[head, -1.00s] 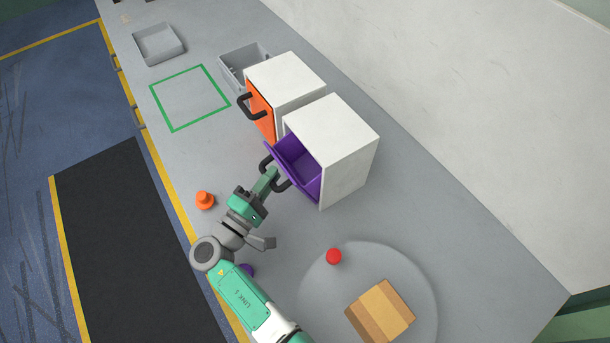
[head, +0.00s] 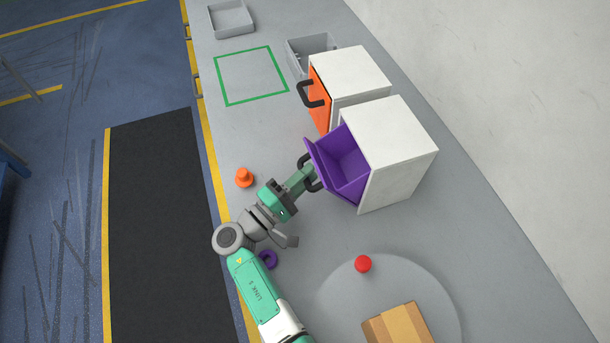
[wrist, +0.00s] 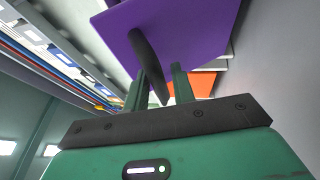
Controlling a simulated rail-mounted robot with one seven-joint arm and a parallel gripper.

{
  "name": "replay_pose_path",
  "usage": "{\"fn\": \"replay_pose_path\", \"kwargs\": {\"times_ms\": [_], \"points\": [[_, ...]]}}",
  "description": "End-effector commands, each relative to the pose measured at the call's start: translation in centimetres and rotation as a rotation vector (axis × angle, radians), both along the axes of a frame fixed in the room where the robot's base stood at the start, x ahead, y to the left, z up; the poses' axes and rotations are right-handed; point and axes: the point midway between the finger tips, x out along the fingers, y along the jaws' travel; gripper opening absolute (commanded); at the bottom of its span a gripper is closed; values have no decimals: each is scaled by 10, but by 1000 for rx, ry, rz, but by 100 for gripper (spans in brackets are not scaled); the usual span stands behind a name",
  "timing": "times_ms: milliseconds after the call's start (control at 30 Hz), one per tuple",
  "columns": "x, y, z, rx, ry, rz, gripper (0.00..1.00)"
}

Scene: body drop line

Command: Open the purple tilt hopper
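The purple tilt hopper (head: 345,165) leans out of its white cabinet (head: 395,145), tilted open with its empty-looking inside showing. My gripper (head: 308,176) is at the dark handle on the hopper's outer face. In the wrist view the purple front (wrist: 185,30) fills the upper middle, and the dark curved handle (wrist: 146,55) passes between the two green fingers of my gripper (wrist: 158,85). The fingers stand on both sides of the handle and look closed around it. The exact finger contact is small in the head view.
An orange-fronted cabinet (head: 350,70) with a dark handle stands just beyond. An orange piece (head: 244,178), a purple ring-like piece (head: 268,260) and a red piece (head: 363,264) stand near my arm. A cardboard box (head: 400,325) sits on the round plate (head: 340,300). Grey trays (head: 232,20) lie farther back.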

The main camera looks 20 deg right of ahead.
Motion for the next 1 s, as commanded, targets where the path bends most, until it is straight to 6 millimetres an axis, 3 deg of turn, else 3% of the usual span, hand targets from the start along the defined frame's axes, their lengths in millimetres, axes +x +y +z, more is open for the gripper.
{"fn": "replay_pose_path", "kwargs": {"times_ms": [333, 700, 1000], "points": [[-1, 2, 0, -1, -2, 0, 36], [-27, 61, -13, -2, -1, 1, 36], [-31, 70, -15, -1, -1, -1, 36]]}}
